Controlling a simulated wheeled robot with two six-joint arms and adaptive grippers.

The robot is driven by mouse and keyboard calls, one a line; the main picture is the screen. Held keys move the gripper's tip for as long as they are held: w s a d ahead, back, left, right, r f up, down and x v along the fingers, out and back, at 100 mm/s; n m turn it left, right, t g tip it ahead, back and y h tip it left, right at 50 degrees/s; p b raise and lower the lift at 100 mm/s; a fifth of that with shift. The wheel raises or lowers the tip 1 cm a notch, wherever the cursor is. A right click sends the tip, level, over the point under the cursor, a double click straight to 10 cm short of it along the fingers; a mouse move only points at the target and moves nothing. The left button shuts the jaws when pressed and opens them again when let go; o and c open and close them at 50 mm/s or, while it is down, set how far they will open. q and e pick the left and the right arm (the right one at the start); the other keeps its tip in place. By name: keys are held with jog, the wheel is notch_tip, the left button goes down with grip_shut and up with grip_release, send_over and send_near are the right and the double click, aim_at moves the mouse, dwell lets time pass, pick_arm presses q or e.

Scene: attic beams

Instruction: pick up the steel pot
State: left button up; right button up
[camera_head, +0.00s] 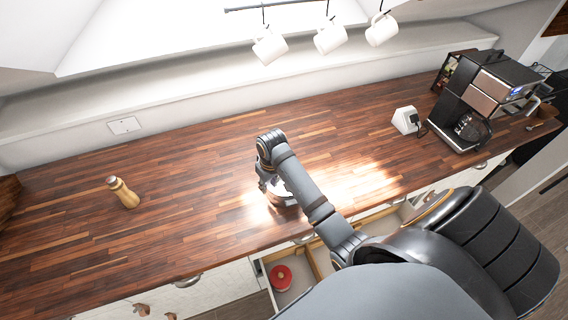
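A small, low, rounded shiny thing, which looks like the steel pot (281,200), sits on the wooden counter near its front edge. My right arm hides much of it, and glare washes out its outline. My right gripper (264,186) points down at the left side of the pot, very close to it. I cannot tell whether its fingers touch the pot or how far apart they are. My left gripper is not in view.
A wooden counter (200,180) runs across, mostly clear. A white socket block (405,120) and a coffee machine (484,100) stand at right. White mugs (330,38) hang above. An open drawer holding a red ring (281,278) is below the front edge.

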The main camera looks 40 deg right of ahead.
notch_tip(320, 180, down, 2)
jog(key=shift+s+a+f+p, duration=0.1)
jog(key=shift+s+f+p, duration=0.1)
jog(key=shift+p, duration=0.2)
jog(key=shift+w+f, duration=0.1)
jog(key=shift+f, duration=0.25)
jog(key=shift+w+f, duration=0.15)
jog(key=shift+f, duration=0.05)
grip_shut()
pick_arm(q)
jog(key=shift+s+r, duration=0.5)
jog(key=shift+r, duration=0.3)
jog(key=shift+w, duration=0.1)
